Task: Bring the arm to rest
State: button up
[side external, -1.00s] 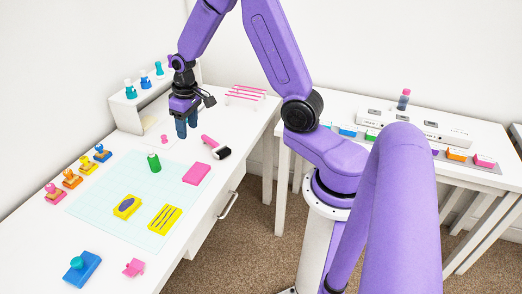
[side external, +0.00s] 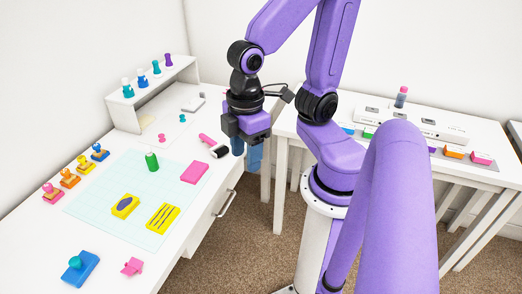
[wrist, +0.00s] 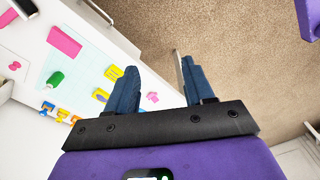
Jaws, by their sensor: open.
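My gripper (side external: 246,152) hangs from my purple arm beside the right edge of the white desk (side external: 50,228), near the gap between the two tables. Its blue fingers point down. In the wrist view my gripper (wrist: 158,85) is open, with the two fingers well apart and nothing between them. Brown carpet (wrist: 220,45) and the desk edge show beyond the fingertips.
A pink block (side external: 195,172), a black-and-pink roller (side external: 215,147), a green bottle (side external: 152,161) and yellow blocks (side external: 163,218) lie on the desk. A drawer handle (side external: 228,203) sticks out at its side. A second white table (side external: 490,130) stands at the right.

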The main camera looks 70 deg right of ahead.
jog(key=s, duration=0.1)
jog(key=s+n, duration=0.1)
jog(key=s, duration=0.1)
jog(key=shift+s+d+r, duration=0.1)
jog(key=shift+d+r, duration=0.1)
jog(key=shift+d, duration=0.15)
dwell(1.0)
